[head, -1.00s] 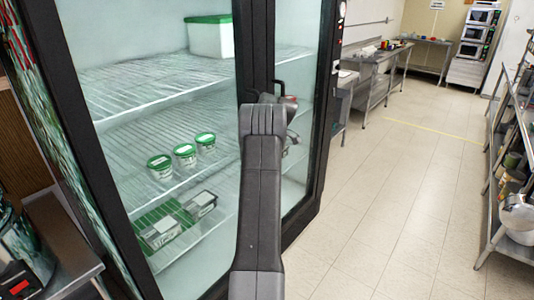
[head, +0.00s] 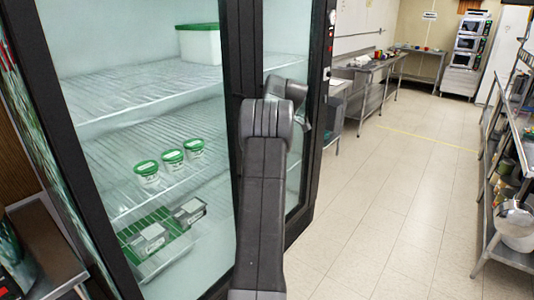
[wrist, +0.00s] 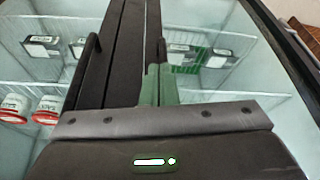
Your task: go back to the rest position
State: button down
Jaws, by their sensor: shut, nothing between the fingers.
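My gripper (wrist: 158,85) shows in the wrist view as two green fingers lying together, shut and empty. It points at the dark door frame (wrist: 125,50) of the glass-fronted fridge, and I cannot tell how far apart they are. In the head view my arm rises in front of the fridge (head: 232,40), and its far end bends behind the nearer links, so the fingers are hidden there.
Behind the fridge glass are a green-lidded white bin (head: 199,45), small green-lidded tubs (head: 172,158) and dark packs (head: 189,211). A black door handle (wrist: 84,68) is near the fingers. A metal rack (head: 508,262) stands right. The floor (head: 385,195) between is clear.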

jog(key=shift+s+r, duration=0.1)
jog(key=shift+r, duration=0.3)
